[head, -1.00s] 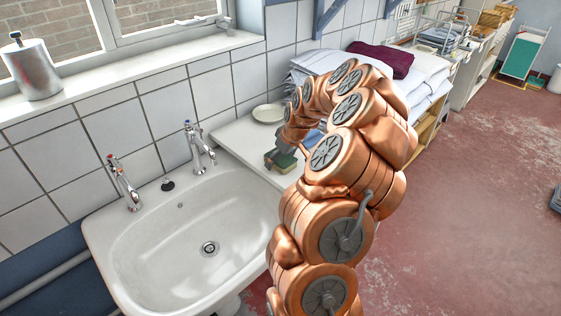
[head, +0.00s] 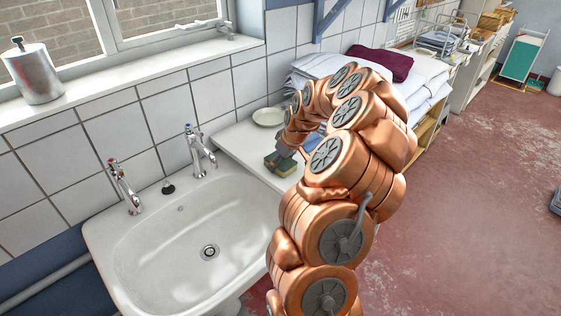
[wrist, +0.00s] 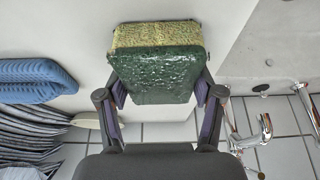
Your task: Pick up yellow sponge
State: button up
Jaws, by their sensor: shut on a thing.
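The yellow sponge (wrist: 157,36) has a dark green scouring side (wrist: 155,75) that faces the wrist camera. In the head view the sponge (head: 280,164) is at the white counter beside the sink, partly hidden by my gripper. My gripper (wrist: 158,92) is shut on the sponge, with one finger against each of its sides. In the head view the gripper (head: 287,150) is small and partly covered by my arm. I cannot tell whether the sponge touches the counter.
The white sink (head: 160,250) with two taps lies left of the sponge. A small pale dish (head: 268,117) stands behind it on the counter (head: 235,135). Folded blue cloth (wrist: 35,80) and stacked linen (head: 315,68) are close by. The red floor on the right is open.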

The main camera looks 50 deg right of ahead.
jog(key=shift+r+b, duration=0.85)
jog(key=shift+r, duration=0.9)
jog(key=shift+s+r, duration=0.15)
jog(key=shift+s, duration=0.05)
jog(key=s+a+b, duration=0.2)
jog(key=s, duration=0.5)
jog(key=s+a+r+b, duration=0.1)
jog(key=s+a+b, duration=0.2)
jog(key=s, duration=0.4)
jog(key=shift+s+a+r, duration=0.2)
jog(key=shift+s+a, duration=0.1)
jog(key=w+a+f+p, duration=0.1)
jog(key=w+a+f, duration=0.1)
jog(key=w+a, duration=0.5)
jog(key=w+a+f+p, duration=0.1)
jog(key=w+a+f, duration=0.2)
jog(key=w+a, duration=0.4)
jog(key=w+a+f+p, duration=0.1)
jog(key=w+a, duration=0.7)
jog(key=a, duration=1)
jog(key=shift+f, duration=0.75)
jog(key=shift+w, duration=0.15)
